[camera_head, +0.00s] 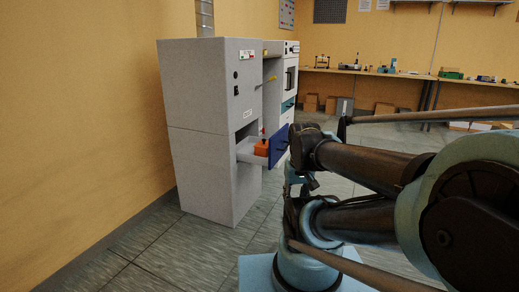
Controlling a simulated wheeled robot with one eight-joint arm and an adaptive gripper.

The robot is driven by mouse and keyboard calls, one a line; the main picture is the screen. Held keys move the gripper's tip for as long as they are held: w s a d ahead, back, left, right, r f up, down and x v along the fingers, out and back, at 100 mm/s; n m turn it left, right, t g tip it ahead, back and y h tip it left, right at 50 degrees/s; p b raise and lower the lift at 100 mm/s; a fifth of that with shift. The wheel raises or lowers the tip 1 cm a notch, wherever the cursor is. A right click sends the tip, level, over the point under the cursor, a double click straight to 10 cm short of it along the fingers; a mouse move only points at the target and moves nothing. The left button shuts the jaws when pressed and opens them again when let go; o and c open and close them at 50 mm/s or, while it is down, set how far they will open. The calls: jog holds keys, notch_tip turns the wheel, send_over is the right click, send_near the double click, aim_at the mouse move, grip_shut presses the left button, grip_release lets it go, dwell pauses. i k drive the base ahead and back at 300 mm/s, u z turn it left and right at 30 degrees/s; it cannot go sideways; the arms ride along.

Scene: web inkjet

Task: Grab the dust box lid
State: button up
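I cannot tell which part is the dust box lid; no part is clearly marked as such. My arm fills the right side and reaches to just right of the blue panel. I cannot make out my gripper's fingers, and no contact with the drawer shows.
The tall grey cabinet (198,110) stands by the yellow left wall, with a white machine (290,78) behind it. Worktables (362,72) with small items and cardboard boxes (310,102) below line the back. Tiled floor (165,250) is clear in front of the cabinet.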

aim_at(264, 144)
jog(key=z, duration=0.95)
jog(key=i, duration=5.05)
